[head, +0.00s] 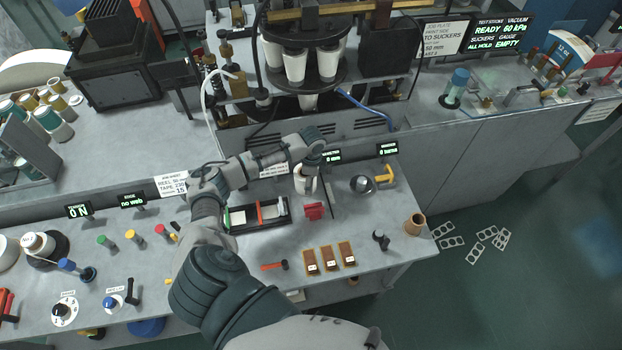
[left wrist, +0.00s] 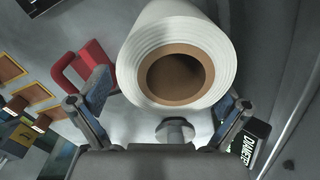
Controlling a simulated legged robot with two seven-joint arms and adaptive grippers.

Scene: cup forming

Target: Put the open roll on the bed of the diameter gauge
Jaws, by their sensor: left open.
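The open roll, white with a brown core, stands on the bench at the gauge station in the head view (head: 304,183). In the left wrist view its end face (left wrist: 133,65) points toward me. My left gripper (head: 312,163) is over it, fingers spread; they show either side of the roll's lower edge (left wrist: 165,95). I see no finger closed on it. A small round grey disc on a stem (left wrist: 175,130), perhaps part of the diameter gauge, shows close to the roll. The diameter readout (head: 332,156) reads 0 mm. Whether the roll touches the bed is hidden. My right gripper is out of view.
A red block (head: 313,211) stands just in front of the roll. A black tray (head: 240,226) lies to its left. A round steel part (head: 362,185) and a yellow-handled device (head: 384,175) are to the right. Three brown plates (head: 329,257) lie in front.

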